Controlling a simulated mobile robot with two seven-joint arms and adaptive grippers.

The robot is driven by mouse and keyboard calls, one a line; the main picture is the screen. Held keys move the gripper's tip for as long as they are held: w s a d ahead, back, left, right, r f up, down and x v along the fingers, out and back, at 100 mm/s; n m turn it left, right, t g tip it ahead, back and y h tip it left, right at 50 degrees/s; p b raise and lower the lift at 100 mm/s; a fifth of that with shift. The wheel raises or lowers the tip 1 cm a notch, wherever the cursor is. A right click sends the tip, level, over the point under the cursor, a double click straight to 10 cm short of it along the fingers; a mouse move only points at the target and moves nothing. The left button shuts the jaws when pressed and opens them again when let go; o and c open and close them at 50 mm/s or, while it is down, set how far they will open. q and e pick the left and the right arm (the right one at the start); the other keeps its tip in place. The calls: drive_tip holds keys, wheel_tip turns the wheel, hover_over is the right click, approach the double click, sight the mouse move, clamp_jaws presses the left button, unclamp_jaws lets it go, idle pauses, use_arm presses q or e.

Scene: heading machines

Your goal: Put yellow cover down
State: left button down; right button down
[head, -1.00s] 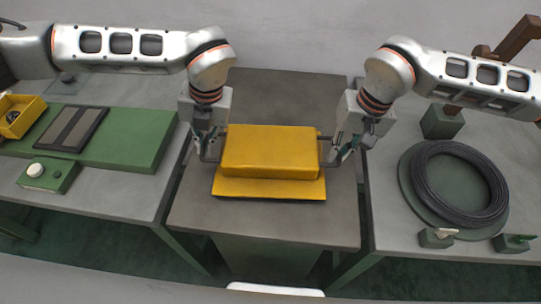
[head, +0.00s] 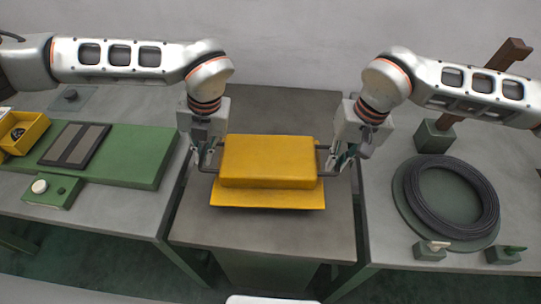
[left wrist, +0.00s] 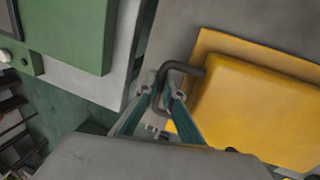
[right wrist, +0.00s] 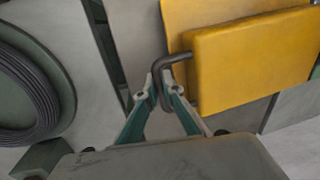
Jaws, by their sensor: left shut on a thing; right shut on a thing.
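The yellow cover (head: 268,160) is a box-like piece with a wider flange and a dark bent handle on each side. It is over the middle grey table, and I cannot tell whether it rests on the surface. My left gripper (head: 205,164) is shut on its left handle, which shows in the left wrist view (left wrist: 163,84). My right gripper (head: 337,164) is shut on its right handle, which shows in the right wrist view (right wrist: 160,74). The underside of the cover is hidden.
The middle table (head: 290,238) is bare around the cover. On the left table stand a green board (head: 140,150), a button box (head: 52,190) and a yellow bin (head: 22,130). On the right table are a black coil (head: 452,228) on a round green plate and a brown post (head: 500,60).

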use_arm(q)
drive_tip(key=shift+r, duration=0.15)
use_arm(e)
drive_tip(key=shift+r, duration=0.15)
